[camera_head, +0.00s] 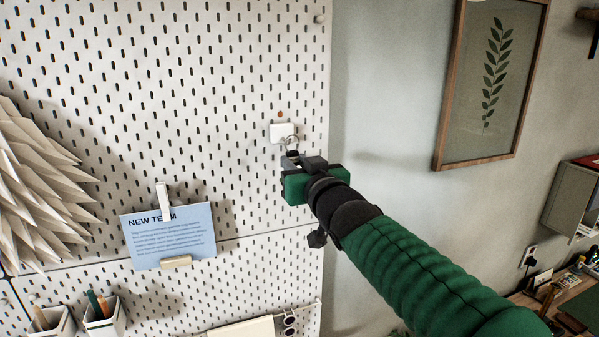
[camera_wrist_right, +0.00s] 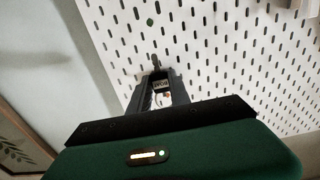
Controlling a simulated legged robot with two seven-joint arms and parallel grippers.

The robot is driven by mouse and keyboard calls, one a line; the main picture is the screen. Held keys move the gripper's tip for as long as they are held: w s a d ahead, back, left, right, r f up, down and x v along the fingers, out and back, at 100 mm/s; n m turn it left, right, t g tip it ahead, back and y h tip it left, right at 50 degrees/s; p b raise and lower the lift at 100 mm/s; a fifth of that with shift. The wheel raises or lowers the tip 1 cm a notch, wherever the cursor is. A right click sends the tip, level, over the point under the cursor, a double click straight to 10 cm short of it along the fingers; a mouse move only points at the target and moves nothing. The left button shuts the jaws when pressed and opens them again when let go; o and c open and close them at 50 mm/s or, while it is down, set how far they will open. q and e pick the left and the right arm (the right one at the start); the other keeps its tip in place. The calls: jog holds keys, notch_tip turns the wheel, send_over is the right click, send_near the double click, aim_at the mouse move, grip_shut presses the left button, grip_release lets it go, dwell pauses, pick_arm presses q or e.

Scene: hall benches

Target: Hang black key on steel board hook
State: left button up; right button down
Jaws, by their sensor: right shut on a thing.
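The steel board (camera_head: 225,95) is a white wall panel full of dark slots. A small white hook plate (camera_head: 283,131) sits near its right edge. My right gripper (camera_head: 290,157) is just below and in front of this plate, shut on the key. A thin ring (camera_head: 289,143) shows between the fingertips and the plate; I cannot tell whether it is around the hook. The key's body is mostly hidden by the fingers. In the right wrist view the fingers (camera_wrist_right: 158,85) point at the board, with a small dark and pale thing between them. My left gripper is not in view.
A blue card (camera_head: 170,238) is clipped on the board at lower left. A folded paper shape (camera_head: 35,190) juts out at far left, above pen cups (camera_head: 105,318). A framed leaf picture (camera_head: 490,85) hangs on the right wall. The board around the hook is clear.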

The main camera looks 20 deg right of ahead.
jog(key=shift+w+f+b, duration=0.25)
jog(key=shift+w+b, duration=0.35)
jog(key=shift+w, duration=0.7)
jog(key=shift+w+f+b, duration=0.7)
jog(key=shift+w+b, duration=0.05)
jog(key=shift+s+r, duration=0.1)
jog(key=c, duration=1.1)
grip_release()
jog(key=shift+a, duration=0.1)
